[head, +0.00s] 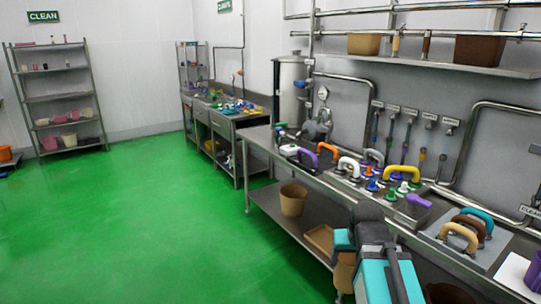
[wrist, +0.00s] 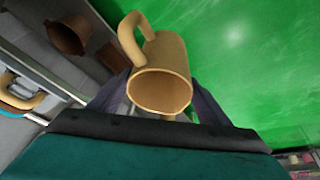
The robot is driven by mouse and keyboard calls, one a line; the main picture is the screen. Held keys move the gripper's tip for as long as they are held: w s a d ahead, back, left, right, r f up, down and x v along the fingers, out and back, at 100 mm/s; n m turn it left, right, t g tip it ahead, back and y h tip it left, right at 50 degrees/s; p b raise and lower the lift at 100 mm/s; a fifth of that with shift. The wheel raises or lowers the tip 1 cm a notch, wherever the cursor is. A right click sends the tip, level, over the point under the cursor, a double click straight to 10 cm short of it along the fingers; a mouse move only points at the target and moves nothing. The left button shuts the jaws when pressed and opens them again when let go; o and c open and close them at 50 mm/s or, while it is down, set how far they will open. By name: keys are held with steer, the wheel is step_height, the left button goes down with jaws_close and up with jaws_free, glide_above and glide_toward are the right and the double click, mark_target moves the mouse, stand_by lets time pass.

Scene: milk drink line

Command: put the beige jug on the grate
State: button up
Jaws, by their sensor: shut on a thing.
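The beige jug (wrist: 160,72) is in the wrist view, its round open mouth facing the camera and its looped handle at the upper left. My gripper (wrist: 160,100) is shut on it, with one dark finger on each side of its body. The green floor shows behind it. In the head view, a beige piece (head: 345,272) shows beside my teal arm near the bench's front edge; it appears to be the jug, mostly hidden by the arm. I cannot tell which surface is the grate.
A steel bench (head: 340,200) runs along the right wall, crowded with coloured brushes and handles. Its lower shelf holds a beige bucket (head: 293,198) and a tan tray (head: 319,239). A brown bucket (wrist: 68,34) is at the wrist view's upper left. The green floor (head: 130,230) is clear.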

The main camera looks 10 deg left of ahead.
step_height(320, 180, up, 7)
steer(key=w, duration=0.1)
steer(key=shift+w+f, duration=0.15)
steer(key=shift+w, duration=0.15)
steer(key=shift+d, duration=0.1)
stand_by(0.3)
